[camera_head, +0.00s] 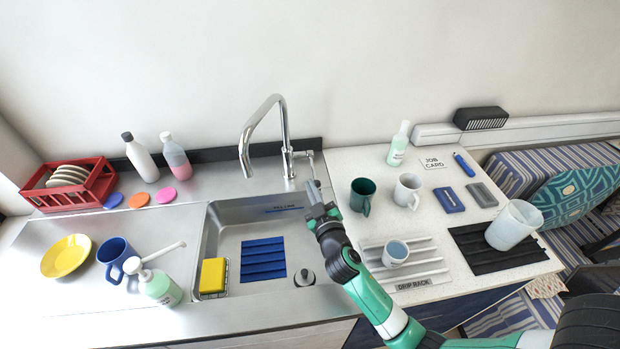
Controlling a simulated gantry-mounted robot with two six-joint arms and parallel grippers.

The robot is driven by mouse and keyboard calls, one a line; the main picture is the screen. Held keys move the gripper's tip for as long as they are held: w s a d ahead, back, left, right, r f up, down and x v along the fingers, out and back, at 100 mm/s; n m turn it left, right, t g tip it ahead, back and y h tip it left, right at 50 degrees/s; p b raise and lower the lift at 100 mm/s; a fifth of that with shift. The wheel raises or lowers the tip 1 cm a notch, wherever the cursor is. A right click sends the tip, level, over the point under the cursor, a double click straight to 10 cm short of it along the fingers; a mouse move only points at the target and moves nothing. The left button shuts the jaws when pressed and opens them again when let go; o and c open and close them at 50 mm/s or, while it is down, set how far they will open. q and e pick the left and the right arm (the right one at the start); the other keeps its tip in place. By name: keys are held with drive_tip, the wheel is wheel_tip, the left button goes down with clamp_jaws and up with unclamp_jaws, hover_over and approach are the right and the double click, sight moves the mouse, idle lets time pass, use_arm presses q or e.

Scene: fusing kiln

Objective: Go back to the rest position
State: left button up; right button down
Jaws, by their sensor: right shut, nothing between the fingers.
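My right gripper (318,197) is shut and empty. It hangs over the right rim of the sink (220,232), below the tap (270,125). My right arm, green and white, comes in from the bottom right and covers part of the sink's right edge. My left gripper is not in view.
Left of the sink are a blue mug (113,257), a yellow plate (66,256), a pump bottle (158,286) and a red rack (72,186). Right of it stand a green mug (361,196), a white mug (407,188), a cup (396,252) on the drip rack and a jug (513,225).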

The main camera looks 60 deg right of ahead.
drive_tip(key=f+v, duration=0.1)
drive_tip(key=v, duration=0.5)
drive_tip(key=shift+b, duration=0.3)
drive_tip(key=shift+s+f, duration=0.1)
